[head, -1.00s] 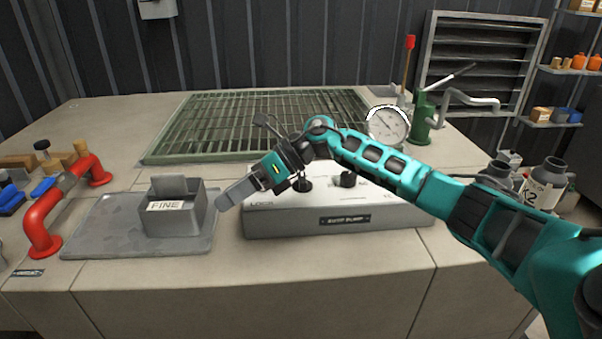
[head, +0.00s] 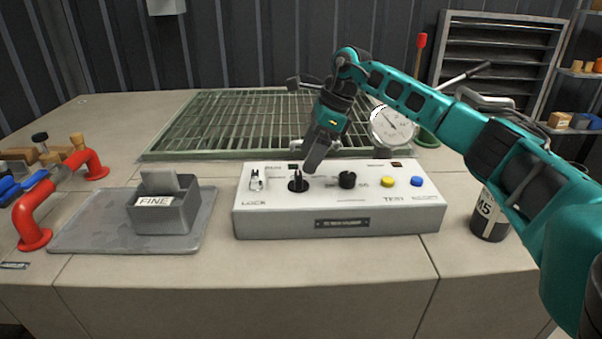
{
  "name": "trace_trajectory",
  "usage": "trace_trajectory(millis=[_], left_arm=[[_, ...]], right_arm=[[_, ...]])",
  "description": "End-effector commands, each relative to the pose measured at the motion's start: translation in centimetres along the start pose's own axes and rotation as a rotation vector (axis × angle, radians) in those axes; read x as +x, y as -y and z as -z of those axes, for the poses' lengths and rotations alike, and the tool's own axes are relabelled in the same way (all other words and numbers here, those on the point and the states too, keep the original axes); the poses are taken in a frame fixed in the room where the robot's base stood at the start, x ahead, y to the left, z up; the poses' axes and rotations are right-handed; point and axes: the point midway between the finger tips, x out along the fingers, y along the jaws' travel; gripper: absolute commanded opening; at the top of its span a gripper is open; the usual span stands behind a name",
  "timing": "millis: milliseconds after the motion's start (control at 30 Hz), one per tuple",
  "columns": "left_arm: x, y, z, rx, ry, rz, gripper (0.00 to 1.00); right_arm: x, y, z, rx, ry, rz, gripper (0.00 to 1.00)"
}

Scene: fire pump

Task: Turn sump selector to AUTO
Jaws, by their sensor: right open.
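The grey-white control box (head: 270,222) stands on the bench in the middle. My right gripper (head: 311,166) points down just above and right of the black upright control. It is open and holds nothing; whether it touches the control is unclear. My left gripper is not in view.
The box also carries a white switch (head: 256,181) by LOCK, a yellow button (head: 387,182) by TEST and a blue button (head: 417,181). A grey FINE bin (head: 165,215) and red pipe (head: 31,222) are left, a gauge (head: 391,127) behind right, a dark bottle (head: 489,222) right.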

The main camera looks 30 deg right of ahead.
Motion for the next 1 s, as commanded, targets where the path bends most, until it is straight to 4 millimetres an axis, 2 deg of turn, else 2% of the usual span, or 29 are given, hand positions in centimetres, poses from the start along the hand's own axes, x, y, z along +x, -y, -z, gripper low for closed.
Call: trace_trajectory(millis=[33,100,300,700,1000], left_arm=[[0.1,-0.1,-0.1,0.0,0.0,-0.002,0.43],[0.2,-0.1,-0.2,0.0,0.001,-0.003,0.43],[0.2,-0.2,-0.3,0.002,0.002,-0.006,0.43],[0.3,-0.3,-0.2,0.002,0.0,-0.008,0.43],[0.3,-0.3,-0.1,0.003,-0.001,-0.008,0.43]], right_arm=[[1.3,-0.1,0.0,0.0,-0.002,-0.003,0.83],[2.5,-0.1,0.0,0.0,-0.002,-0.003,0.83],[4.9,0.0,0.0,0.001,0.001,-0.002,0.83],[5.5,0.0,0.0,0.0,0.001,0.0,0.83],[5.5,0.0,0.0,0.0,0.001,0.0,0.54]])
